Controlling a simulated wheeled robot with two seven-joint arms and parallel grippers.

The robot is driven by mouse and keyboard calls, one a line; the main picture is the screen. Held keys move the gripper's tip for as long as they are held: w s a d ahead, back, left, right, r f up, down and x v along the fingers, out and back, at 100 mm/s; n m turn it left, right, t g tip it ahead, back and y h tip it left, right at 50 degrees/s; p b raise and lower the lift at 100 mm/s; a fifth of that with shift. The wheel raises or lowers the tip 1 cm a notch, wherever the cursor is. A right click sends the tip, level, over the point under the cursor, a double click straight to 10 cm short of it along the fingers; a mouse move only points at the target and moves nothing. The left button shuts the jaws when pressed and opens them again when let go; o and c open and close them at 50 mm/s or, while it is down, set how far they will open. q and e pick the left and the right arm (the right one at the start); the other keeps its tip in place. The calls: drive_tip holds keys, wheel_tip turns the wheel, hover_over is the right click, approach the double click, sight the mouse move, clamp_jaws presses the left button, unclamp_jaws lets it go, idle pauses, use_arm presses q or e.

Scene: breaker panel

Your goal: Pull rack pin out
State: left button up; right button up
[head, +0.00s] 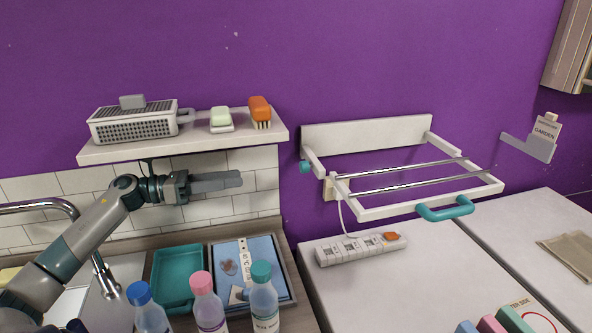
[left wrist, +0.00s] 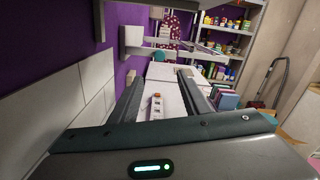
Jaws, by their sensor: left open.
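The wall rack (head: 430,205) is a white frame with metal bars, folded out level, with a teal handle (head: 445,209) at its front. A small round teal knob (head: 305,167), which looks like the rack pin, sits at the rack's left bracket. My left gripper (head: 240,179) is below the shelf, left of the knob and apart from it, pointing right towards it. Its fingers overlap in the head view. In the left wrist view my left gripper (left wrist: 163,78) is open with nothing held. A teal piece (left wrist: 160,57) shows beyond the fingers; I cannot tell whether it is knob or handle. My right gripper is out of view.
A white shelf (head: 180,146) with a grater-like box, soap and brush hangs just above my left gripper. A power strip (head: 361,248) lies on the white top below the rack. Bottles (head: 264,298) and a teal tray (head: 178,278) stand below. Tiled wall is behind.

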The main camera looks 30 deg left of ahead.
sight(300, 169)
use_arm(q)
drive_tip(key=p+x, duration=0.6)
drive_tip(key=x, duration=0.9)
drive_tip(key=shift+w+d+r, duration=0.2)
drive_tip(key=shift+w+d, duration=0.05)
drive_tip(key=shift+w, duration=0.05)
drive_tip(key=shift+w+d+f+p, duration=0.2)
drive_tip(key=shift+w+d+p, duration=0.25)
drive_tip(key=shift+w+d, duration=0.1)
